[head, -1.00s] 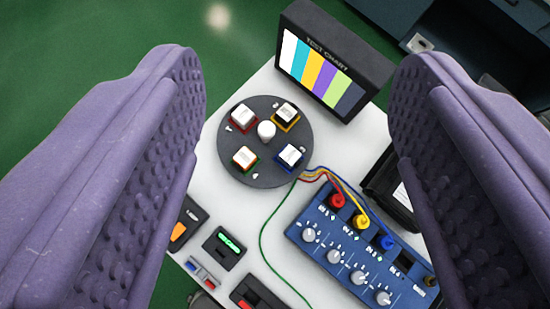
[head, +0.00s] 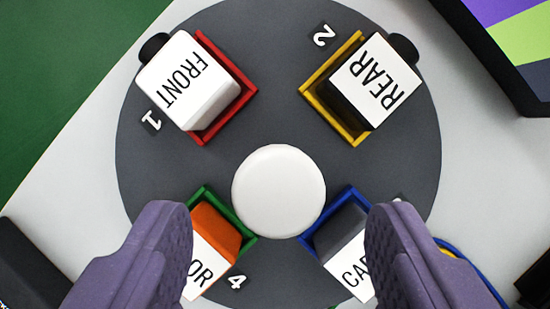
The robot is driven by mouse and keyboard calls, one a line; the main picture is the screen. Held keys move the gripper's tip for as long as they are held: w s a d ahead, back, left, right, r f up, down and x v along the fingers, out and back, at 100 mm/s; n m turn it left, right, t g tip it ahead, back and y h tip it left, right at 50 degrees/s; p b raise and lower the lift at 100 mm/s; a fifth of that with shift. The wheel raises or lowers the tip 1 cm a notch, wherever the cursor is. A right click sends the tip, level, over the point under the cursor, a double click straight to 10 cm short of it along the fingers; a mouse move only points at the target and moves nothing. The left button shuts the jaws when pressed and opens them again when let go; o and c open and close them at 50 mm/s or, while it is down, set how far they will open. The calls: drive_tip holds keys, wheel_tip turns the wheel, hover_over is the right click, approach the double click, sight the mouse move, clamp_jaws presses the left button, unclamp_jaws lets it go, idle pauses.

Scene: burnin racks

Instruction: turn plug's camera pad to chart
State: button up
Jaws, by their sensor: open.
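The dark grey round turntable (head: 280,60) fills the head view, with a white round knob (head: 279,190) at its middle. Around it sit a red pad (head: 240,92) with a block marked FRONT by number 1, a yellow pad (head: 315,92) with a block marked REAR by number 2, a green pad (head: 240,236) by number 4, and a blue pad (head: 322,230). The green and blue pads' blocks are partly hidden by my fingers. My gripper (head: 282,215) is open, fingers apart either side of the knob's lower part. The chart (head: 510,45) shows only partly, top right.
The white table (head: 75,165) surrounds the turntable, with green floor (head: 45,60) beyond at upper left. Yellow and blue wires (head: 475,265) run at lower right. A dark object (head: 25,265) stands at lower left. The blue socket box is out of view.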

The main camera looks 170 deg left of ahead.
sight(278, 200)
drive_tip(key=shift+x, duration=1.5)
clamp_jaws()
